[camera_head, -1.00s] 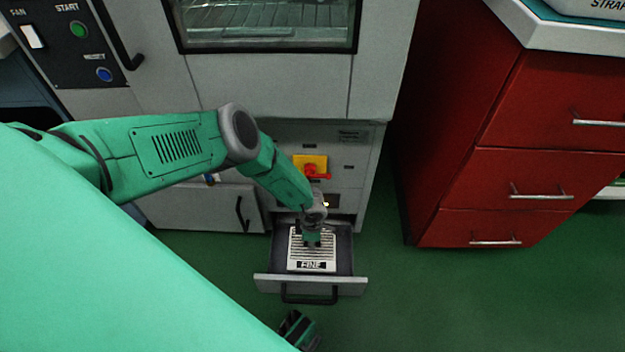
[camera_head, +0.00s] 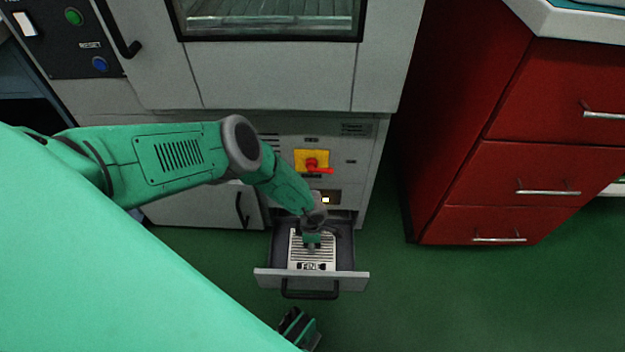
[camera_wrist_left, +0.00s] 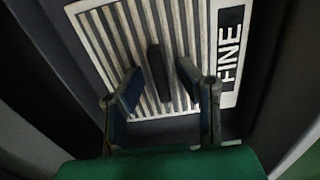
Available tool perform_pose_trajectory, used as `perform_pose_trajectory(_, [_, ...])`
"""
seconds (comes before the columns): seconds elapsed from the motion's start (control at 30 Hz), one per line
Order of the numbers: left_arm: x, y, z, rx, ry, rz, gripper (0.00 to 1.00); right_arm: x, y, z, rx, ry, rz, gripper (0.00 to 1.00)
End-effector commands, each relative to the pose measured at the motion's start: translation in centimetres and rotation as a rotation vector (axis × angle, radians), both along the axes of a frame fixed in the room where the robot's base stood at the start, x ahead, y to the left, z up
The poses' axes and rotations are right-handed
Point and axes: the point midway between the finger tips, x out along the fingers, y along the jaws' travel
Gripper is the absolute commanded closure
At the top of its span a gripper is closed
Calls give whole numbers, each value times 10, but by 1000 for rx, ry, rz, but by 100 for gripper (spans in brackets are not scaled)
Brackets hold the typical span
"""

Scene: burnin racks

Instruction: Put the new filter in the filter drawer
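The filter (camera_head: 299,252) is a pale slatted panel with a black FINE label, lying in the open filter drawer (camera_head: 346,254). In the left wrist view the filter (camera_wrist_left: 105,40) fills most of the picture, with a dark upright tab (camera_wrist_left: 158,72) on its slats. My left gripper (camera_head: 311,246) is over the filter and hides part of it in the head view. In the wrist view my left gripper (camera_wrist_left: 160,72) is open, its fingers on either side of the tab with gaps. My right gripper (camera_head: 298,327) shows only partly at the bottom edge; its opening is unclear.
The drawer front with its black handle (camera_head: 309,294) sticks out from the grey cabinet (camera_head: 358,178). Above it is a red switch on a yellow plate (camera_head: 318,157). A red drawer unit (camera_head: 520,177) stands at right. Green floor (camera_head: 425,300) is clear.

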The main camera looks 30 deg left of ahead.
Motion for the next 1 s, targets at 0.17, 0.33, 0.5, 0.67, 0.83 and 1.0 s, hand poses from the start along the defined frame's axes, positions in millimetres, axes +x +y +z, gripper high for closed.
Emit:
perform_pose_trajectory(0.17, [0, 2, 25, 2, 1, 0, 68, 0, 0, 16, 0, 1, 0, 60])
perform_pose_trajectory(0.33, [0, 2, 65, 2, 0, -2, 68, 0, 0, 41, 0, 0, 0, 60])
perform_pose_trajectory(0.5, [0, 2, 98, 0, 1, -1, 68, 0, 0, 59, 0, 0, 0, 60])
perform_pose_trajectory(0.67, [-1, 2, 116, 2, 2, 0, 68, 0, 0, 68, 0, 0, 0, 60])
perform_pose_trajectory(0.83, [-1, 2, 122, 2, 1, 1, 68, 0, 0, 70, 0, 0, 0, 60])
perform_pose_trajectory(1.0, [-3, -1, 123, 4, 2, -25, 68, 0, 0, 69, 0, 0, 0, 60])
